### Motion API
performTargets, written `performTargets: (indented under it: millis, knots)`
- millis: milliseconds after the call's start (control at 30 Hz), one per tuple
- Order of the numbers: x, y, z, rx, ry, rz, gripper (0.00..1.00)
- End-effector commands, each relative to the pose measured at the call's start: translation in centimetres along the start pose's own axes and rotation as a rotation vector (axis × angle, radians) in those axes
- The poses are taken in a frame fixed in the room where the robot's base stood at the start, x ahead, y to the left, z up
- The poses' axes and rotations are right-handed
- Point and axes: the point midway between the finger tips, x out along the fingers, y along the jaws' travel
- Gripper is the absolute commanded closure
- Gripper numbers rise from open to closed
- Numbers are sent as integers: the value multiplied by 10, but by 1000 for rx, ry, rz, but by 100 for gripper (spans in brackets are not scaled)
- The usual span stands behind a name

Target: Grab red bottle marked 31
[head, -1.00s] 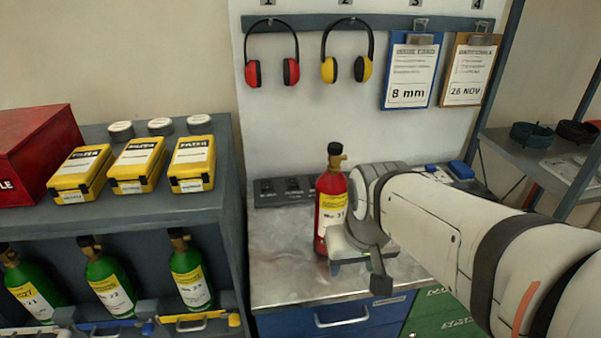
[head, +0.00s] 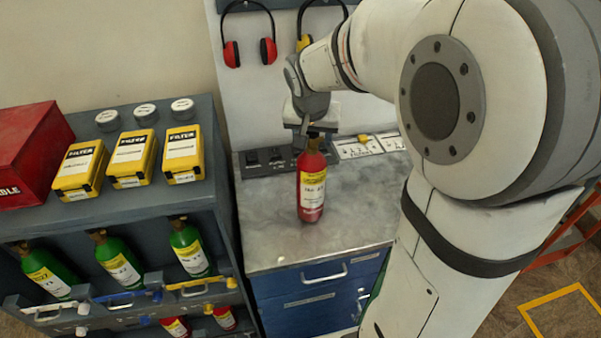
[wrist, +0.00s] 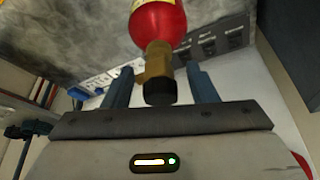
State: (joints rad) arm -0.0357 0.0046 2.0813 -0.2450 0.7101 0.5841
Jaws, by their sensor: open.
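A red bottle (head: 312,188) with a yellow and white label stands upright on the metal worktop (head: 350,225). Its number is hard to read now. My gripper (head: 309,130) is above it, at the bottle's top, and points down. In the wrist view the red bottle (wrist: 158,28) shows with its brass-coloured neck and black top between the two blue-grey fingers of my gripper (wrist: 160,85). The fingers are open, with a visible gap on each side of the neck. In the head view the gripper partly hides the bottle's top.
A grey shelf unit (head: 150,215) on the left holds yellow filter boxes (head: 130,157), green bottles (head: 117,262) and, lower down, red bottles (head: 176,327). A black switch block (head: 268,160) lies behind the bottle. Red earmuffs (head: 232,54) hang on the wall panel. Worktop before the bottle is clear.

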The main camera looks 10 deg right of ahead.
Motion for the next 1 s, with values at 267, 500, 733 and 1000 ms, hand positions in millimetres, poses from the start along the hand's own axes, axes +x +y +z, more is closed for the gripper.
performTargets:
  millis: [267, 500, 733, 1000]
  knots:
    - [18, 0, 0, 1, 0, -1, 48]
    - [18, 0, 0, 1, 0, -1, 57]
    - [17, 1, 0, 1, 0, -1, 76]
    - [18, 1, 0, 1, -1, 0, 98]
